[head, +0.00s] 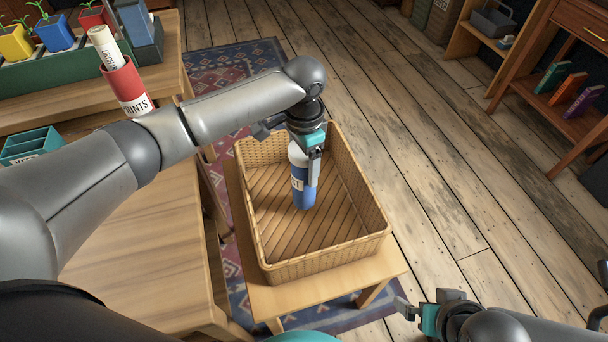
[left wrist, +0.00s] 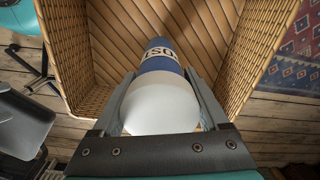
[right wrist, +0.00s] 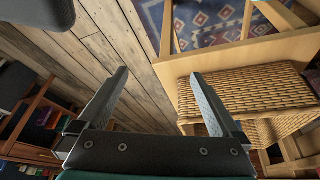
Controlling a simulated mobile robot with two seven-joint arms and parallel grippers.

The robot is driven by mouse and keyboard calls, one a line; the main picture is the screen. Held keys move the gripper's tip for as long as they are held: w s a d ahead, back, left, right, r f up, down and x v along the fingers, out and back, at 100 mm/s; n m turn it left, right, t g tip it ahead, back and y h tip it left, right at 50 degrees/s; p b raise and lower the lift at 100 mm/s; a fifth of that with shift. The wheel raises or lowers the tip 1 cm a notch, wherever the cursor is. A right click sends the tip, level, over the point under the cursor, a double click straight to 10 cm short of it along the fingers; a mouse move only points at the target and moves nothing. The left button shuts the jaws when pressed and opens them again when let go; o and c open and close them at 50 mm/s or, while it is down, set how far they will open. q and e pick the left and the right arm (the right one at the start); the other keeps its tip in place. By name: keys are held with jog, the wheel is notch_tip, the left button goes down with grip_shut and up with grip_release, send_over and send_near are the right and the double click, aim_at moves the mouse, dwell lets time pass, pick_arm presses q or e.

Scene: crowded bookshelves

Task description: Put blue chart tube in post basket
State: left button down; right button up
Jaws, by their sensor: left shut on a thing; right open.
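The blue chart tube (head: 303,187) has a white top and a white label. It is upright or nearly so, inside the outline of the wicker post basket (head: 340,250); I cannot tell whether its lower end touches the floor of the basket. My left gripper (head: 308,150) is shut on the tube's white upper part. The left wrist view shows the tube (left wrist: 162,65) between both fingers, with the basket (left wrist: 65,45) beyond it. My right gripper (head: 425,312) is open and empty, low at the right front; its fingers (right wrist: 165,100) stand apart beside the basket (right wrist: 260,90).
The basket stands on a small wooden table (head: 280,299). A red tube holder (head: 126,88) with a rolled chart and a teal box (head: 32,146) are on the desk at left. A shelf with several books (head: 568,88) is at right. Floor between is clear.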

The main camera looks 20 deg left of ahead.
pick_arm(q)
notch_tip(320, 180, down, 3)
jog(key=shift+f+b, duration=0.1)
jog(key=shift+b, duration=0.7)
jog(key=shift+f, duration=0.2)
pick_arm(e)
jog(key=shift+w+a+r+t+y, duration=0.25)
jog(key=shift+w+a+r+t, duration=0.1)
jog(key=shift+w+a+t, duration=0.15)
jog(key=shift+w+a+r+t+y, duration=0.25)
jog(key=shift+w+a+r+t, duration=0.05)
jog(key=shift+w+a+t, duration=0.2)
pick_arm(q)
grip_release()
jog(key=shift+f, duration=0.1)
pick_arm(e)
jog(key=shift+s+d, duration=0.1)
